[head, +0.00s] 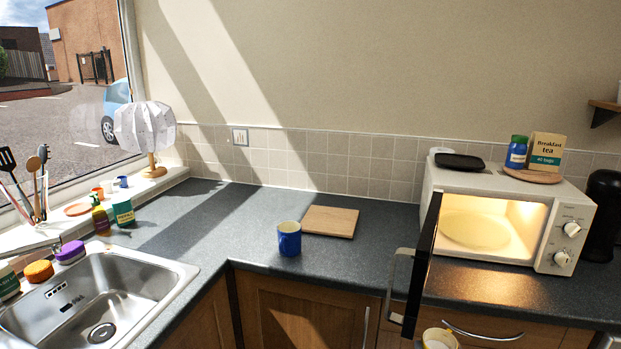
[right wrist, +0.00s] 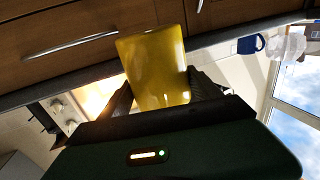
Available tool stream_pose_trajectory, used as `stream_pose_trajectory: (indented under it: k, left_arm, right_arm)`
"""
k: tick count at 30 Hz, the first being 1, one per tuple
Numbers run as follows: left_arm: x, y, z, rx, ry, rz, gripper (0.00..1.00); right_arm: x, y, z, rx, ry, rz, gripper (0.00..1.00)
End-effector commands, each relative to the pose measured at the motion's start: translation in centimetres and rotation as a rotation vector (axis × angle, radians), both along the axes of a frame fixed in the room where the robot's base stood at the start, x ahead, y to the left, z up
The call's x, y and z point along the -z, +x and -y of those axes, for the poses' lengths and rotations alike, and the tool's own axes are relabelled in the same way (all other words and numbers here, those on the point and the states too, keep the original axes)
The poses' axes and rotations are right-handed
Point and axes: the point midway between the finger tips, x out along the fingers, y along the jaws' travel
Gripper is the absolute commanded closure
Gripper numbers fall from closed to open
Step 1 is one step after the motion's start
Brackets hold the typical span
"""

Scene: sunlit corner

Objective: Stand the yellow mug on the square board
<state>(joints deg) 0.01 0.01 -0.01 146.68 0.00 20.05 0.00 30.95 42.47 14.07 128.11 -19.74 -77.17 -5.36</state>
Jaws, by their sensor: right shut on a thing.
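The yellow mug (head: 439,341) shows at the bottom edge of the head view, in front of the drawer fronts; only its upper part is visible. In the right wrist view the mug (right wrist: 153,62) sits between the dark fingers of my right gripper (right wrist: 163,92), which is shut on it. The square wooden board (head: 331,222) lies flat and bare on the counter, left of the microwave. My left gripper is in neither view.
A blue mug (head: 289,239) stands close to the board's front left corner. The microwave (head: 584,216) is lit, its dark door (head: 422,265) swung out over the counter edge, between the held mug and the board. A sink (head: 110,285) lies at left.

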Motion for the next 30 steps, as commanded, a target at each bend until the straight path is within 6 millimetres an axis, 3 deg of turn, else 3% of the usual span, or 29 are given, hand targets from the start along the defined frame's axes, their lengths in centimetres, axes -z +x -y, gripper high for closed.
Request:
stream_pose_trajectory:
  k: [1, 6, 13, 23, 30]
  left_arm:
    - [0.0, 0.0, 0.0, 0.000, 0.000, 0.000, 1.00]
    - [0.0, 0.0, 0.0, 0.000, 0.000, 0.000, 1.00]
    - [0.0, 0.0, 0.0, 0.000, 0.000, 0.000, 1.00]
    - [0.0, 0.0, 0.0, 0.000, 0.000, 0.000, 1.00]
    - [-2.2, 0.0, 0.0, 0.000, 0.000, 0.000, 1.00]
  right_arm:
    - [1.4, -0.8, -1.3, -0.012, 0.005, -0.004, 1.00]
    - [4.4, -3.5, -4.7, -0.035, 0.004, -0.002, 1.00]
    - [6.8, -6.9, -8.0, -0.037, 0.003, -0.001, 1.00]
    - [8.0, -10.2, -10.3, -0.019, 0.000, 0.002, 1.00]
    - [5.8, -10.3, -10.4, -0.017, -0.001, 0.005, 1.00]
